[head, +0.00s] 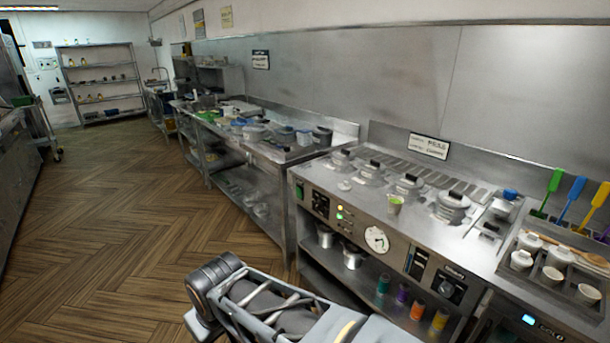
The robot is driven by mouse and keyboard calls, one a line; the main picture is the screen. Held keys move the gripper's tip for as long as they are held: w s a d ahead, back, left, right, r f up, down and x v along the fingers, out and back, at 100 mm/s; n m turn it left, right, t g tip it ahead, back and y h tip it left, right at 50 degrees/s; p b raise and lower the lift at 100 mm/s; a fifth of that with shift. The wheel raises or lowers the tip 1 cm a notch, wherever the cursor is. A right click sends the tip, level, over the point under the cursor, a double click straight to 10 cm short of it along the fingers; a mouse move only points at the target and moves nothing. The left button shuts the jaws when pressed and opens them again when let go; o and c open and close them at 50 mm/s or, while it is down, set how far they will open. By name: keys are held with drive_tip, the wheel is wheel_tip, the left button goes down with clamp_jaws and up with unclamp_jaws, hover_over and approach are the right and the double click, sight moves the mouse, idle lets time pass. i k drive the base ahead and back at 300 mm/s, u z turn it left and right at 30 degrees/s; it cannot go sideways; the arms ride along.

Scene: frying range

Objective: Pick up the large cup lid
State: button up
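I cannot pick out the large cup lid with certainty at this size. A small pale round piece (345,185) lies near the front left of the range top; it may be a lid, but I cannot tell. A pale cup with green on it (394,205) stands on the range's front edge. Several covered pots with dark knobs, one of them at the right (452,207), sit in the range top (470,246). Part of my arm shows at the bottom of the head view. My gripper is out of view, and nothing shows whether it holds anything.
A steel table (276,153) crowded with pots and containers adjoins the range on the left. White pots (522,260) and colored utensils (572,196) stand at the right. Bottles and metal pots fill the shelf below (365,284). The wooden floor (130,210) at left is clear.

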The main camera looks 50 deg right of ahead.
sight(345, 186)
drive_tip(key=z, duration=0.25)
drive_tip(key=i, duration=1.5)
drive_tip(key=z, duration=1.7)
drive_tip(key=i, duration=1.05)
drive_tip(key=z, duration=0.95)
